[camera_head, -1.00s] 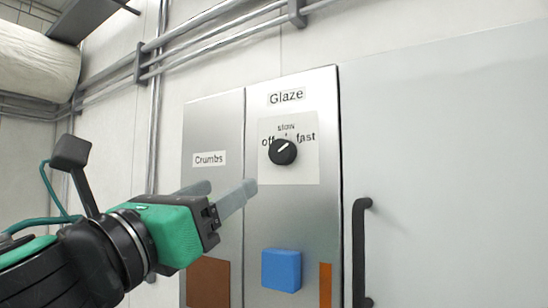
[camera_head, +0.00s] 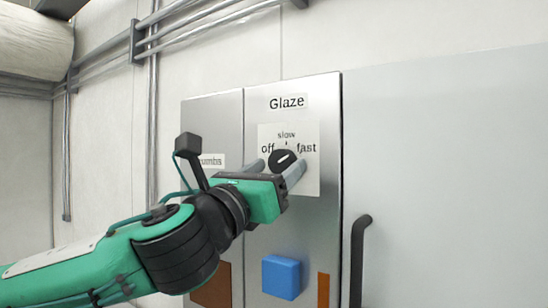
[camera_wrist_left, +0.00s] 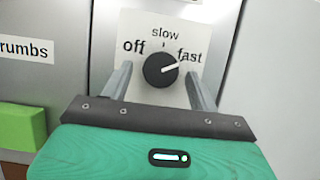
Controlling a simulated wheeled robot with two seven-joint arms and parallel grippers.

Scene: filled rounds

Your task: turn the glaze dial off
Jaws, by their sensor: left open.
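The glaze dial (camera_head: 283,160) is a round black knob with a white pointer line on a pale plate (camera_head: 308,184) marked off, slow and fast. The "Glaze" label (camera_head: 287,103) is above it. In the left wrist view the dial (camera_wrist_left: 160,69) has its pointer toward "fast", up and to the right. My left gripper (camera_head: 277,168) is open, with one finger on each side of the dial. In the left wrist view the fingers (camera_wrist_left: 161,82) show gaps to the knob on both sides. My right gripper is not in view.
A blue block (camera_head: 281,277) sticks out below the dial on the metal panel. The "Crumbs" label (camera_head: 213,161) is partly hidden by my left arm. A black vertical handle (camera_head: 358,255) stands to the right on the pale door.

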